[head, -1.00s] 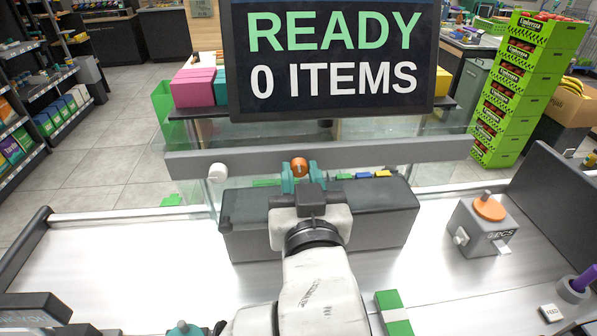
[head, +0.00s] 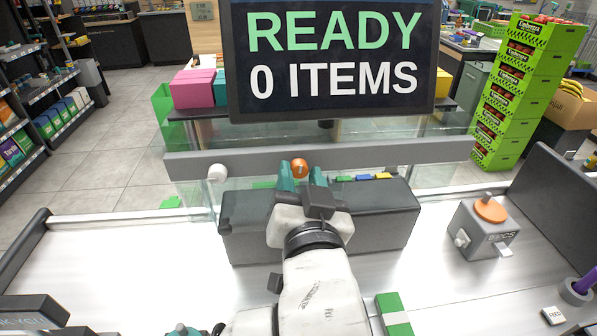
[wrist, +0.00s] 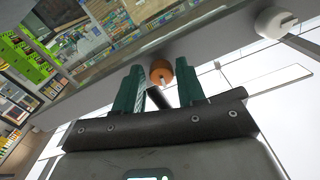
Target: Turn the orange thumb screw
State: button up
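The orange thumb screw (head: 299,168) sits on the grey horizontal rail (head: 400,153) below the display; it also shows in the wrist view (wrist: 161,72). My gripper (head: 301,177) is at the screw, with its two teal fingers on either side of it. In the wrist view, my gripper's fingertips (wrist: 160,79) are apart, with the screw's head between or just beyond them. A narrow gap shows on the screw's left there. Contact on its right side cannot be told.
A white knob (head: 217,172) sits on the rail to the left. A dark grey block (head: 385,222) lies under my arm. A grey box with an orange dial (head: 490,208) stands at right, and a green box (head: 393,312) lies near front. The left counter is clear.

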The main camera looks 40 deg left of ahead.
jog(key=shift+d+r, duration=0.1)
jog(key=p+v, duration=0.1)
jog(key=v, duration=0.4)
dwell(0.6)
jog(key=shift+w+a+m+b, duration=0.4)
jog(key=shift+w+a+m, duration=0.2)
jog(key=shift+w+a, duration=0.3)
jog(key=shift+w+a+m+b, duration=0.35)
jog(key=shift+w+a+m, duration=0.3)
jog(key=shift+a, duration=0.45)
jog(key=shift+c, duration=0.4)
